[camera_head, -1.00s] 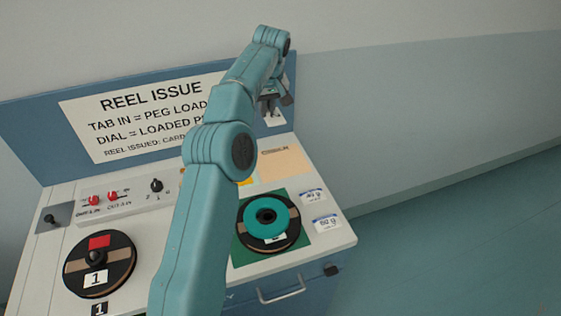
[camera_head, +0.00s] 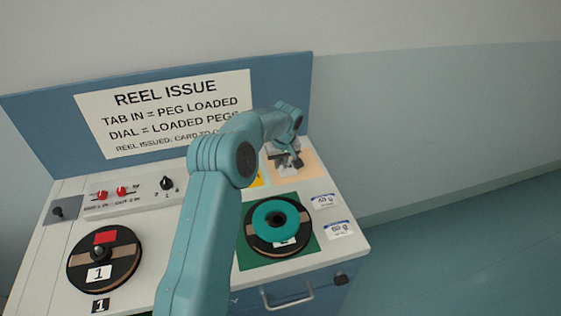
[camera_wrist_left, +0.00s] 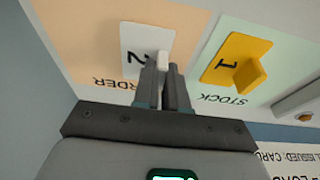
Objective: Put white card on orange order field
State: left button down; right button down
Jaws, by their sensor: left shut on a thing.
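My left gripper (camera_wrist_left: 166,88) is shut on the upright tab of the white card (camera_wrist_left: 138,44), which bears a 2. In the left wrist view the card lies over the orange order field (camera_wrist_left: 75,50), near its edge beside the stock field. I cannot tell for sure whether it touches the surface. In the head view the gripper (camera_head: 287,160) is low over the orange field (camera_head: 311,164), and the card (camera_head: 287,171) shows just below it. My right gripper is not in view.
A yellow card (camera_wrist_left: 222,58) marked 1 with a raised tab sits on the pale green stock field (camera_wrist_left: 264,80). A teal-topped reel (camera_head: 277,226) stands on a green square, and a black reel (camera_head: 104,260) stands at left. The sign panel (camera_head: 168,108) rises behind.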

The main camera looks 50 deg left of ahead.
pick_arm(q)
jog(key=shift+s+f, duration=0.1)
jog(key=shift+f, duration=0.05)
jog(key=shift+f, duration=0.1)
jog(key=shift+f+b, duration=0.15)
jog(key=shift+b, duration=0.15)
jog(key=c, duration=1.2)
grip_release()
jog(key=shift+r, duration=0.5)
jog(key=v, duration=1.1)
jog(key=shift+d+r, duration=0.1)
jog(key=shift+r, duration=0.15)
